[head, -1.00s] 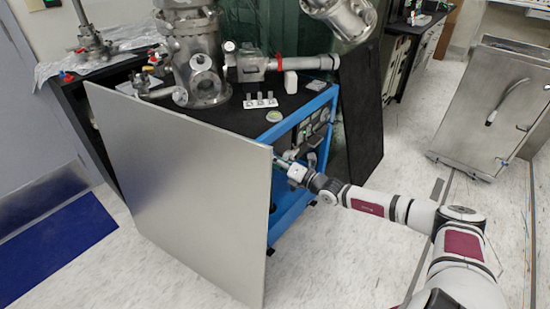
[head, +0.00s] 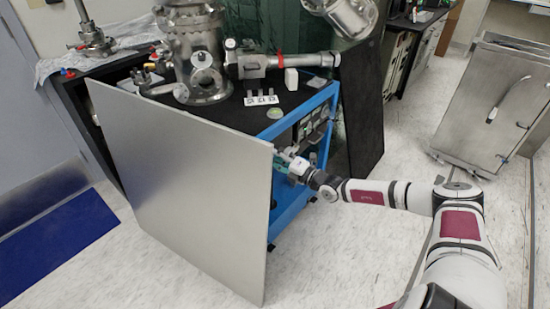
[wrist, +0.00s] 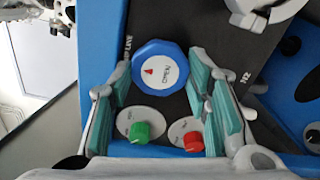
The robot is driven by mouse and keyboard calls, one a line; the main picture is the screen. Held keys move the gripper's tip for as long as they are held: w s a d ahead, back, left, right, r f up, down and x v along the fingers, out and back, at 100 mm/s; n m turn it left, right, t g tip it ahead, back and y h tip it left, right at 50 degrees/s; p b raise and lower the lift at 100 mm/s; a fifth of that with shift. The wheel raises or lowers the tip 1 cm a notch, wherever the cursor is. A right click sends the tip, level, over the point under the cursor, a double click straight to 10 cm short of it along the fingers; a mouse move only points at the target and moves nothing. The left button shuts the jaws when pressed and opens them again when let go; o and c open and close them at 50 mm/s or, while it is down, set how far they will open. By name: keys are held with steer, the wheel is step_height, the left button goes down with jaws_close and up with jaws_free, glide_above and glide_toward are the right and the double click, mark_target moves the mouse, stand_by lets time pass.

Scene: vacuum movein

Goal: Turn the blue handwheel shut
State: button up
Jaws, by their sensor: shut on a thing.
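The blue handwheel (wrist: 140,64) shows in the wrist view, upper middle. Its white centre disc (wrist: 168,78) has a red pointer and the word OPEN. My gripper (wrist: 160,68) has its teal-padded fingers on either side of the wheel rim, shut on it. In the head view my gripper (head: 293,166) reaches behind the right edge of a grey metal panel (head: 180,190), at the front of a blue-framed cart (head: 295,205). The handwheel cannot be made out in the head view.
A green knob (wrist: 140,131) and a red knob (wrist: 192,141) sit just below the wheel, between my fingers. The large grey panel stands close to the left of my gripper. A dark panel (head: 362,110) leans behind the cart. Open floor lies to the right.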

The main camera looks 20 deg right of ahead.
steer(key=shift+f, duration=0.1)
steer(key=o, duration=1.2)
steer(key=shift+c, duration=0.2)
steer(key=shift+s+d, duration=0.1)
steer(key=v, duration=1.1)
steer(key=shift+s+d, duration=0.2)
steer(key=shift+s, duration=0.15)
